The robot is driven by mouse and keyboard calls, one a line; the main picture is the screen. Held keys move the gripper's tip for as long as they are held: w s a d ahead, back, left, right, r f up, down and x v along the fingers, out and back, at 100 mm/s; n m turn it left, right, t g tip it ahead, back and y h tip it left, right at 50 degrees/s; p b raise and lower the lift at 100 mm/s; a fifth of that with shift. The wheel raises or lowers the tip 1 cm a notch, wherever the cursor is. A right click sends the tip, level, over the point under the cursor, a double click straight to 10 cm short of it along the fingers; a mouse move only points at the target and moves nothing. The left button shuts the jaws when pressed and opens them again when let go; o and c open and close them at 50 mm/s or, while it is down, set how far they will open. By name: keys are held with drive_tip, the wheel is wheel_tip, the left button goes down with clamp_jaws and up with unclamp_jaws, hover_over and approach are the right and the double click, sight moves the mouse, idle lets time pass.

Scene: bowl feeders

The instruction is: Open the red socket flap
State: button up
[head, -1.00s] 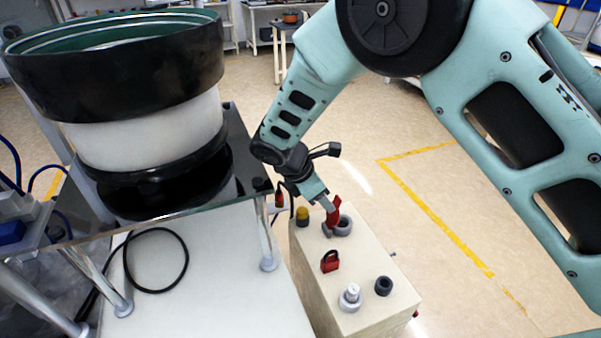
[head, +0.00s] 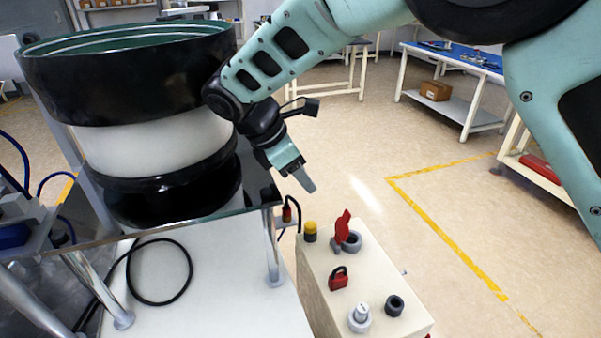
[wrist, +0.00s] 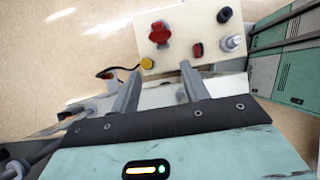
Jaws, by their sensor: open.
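The red socket flap (head: 342,229) stands raised on edge beside the round grey socket (head: 352,241) on top of the cream box (head: 322,262). The socket's dark opening shows partly. In the wrist view the red flap (wrist: 160,33) lies ahead of the fingers, near the box's left end. My gripper (head: 307,182) is above and to the left of the flap in the head view, clear of it. Its two fingers (wrist: 160,86) are apart with nothing between them.
The box also carries a yellow button (head: 310,231), a red padlock-like part (head: 338,278), a grey knob (head: 360,317) and a black knob (head: 394,305). The bowl feeder (head: 125,90) and its plate stand close at left. Floor right of the box is clear.

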drive_tip(key=shift+d, duration=0.2)
drive_tip(key=c, duration=0.7)
drive_tip(key=d+m+g, duration=0.1)
drive_tip(key=m, duration=0.1)
drive_tip(key=w+d+f+m+g+y+p, duration=0.1)
drive_tip(key=d+m, duration=0.1)
drive_tip(key=d+f+m+p, duration=0.1)
drive_tip(key=d+m, duration=0.1)
drive_tip(key=m, duration=0.1)
drive_tip(key=shift+w+d+f+g+y, duration=0.15)
drive_tip(key=shift+w+d+g+y, duration=0.05)
drive_tip(key=shift+g+y, duration=0.2)
clamp_jaws()
drive_tip(key=m+g+y+p, duration=0.2)
drive_tip(key=m+y, duration=0.1)
drive_tip(key=m, duration=0.6)
hover_over(342, 227)
drive_tip(key=f, duration=0.2)
drive_tip(key=w+d+f+m+t+y+p, duration=0.1)
drive_tip(key=w+d+m+y+p, duration=0.15)
drive_tip(key=d+m, duration=0.55)
drive_tip(key=w+d+m+y+p, duration=0.1)
drive_tip(key=d+m+y, duration=0.3)
drive_tip(key=m, duration=0.8)
drive_tip(key=s+a+f+p, duration=0.2)
drive_tip(key=a+f+p, duration=0.3)
drive_tip(key=a+f, duration=0.3)
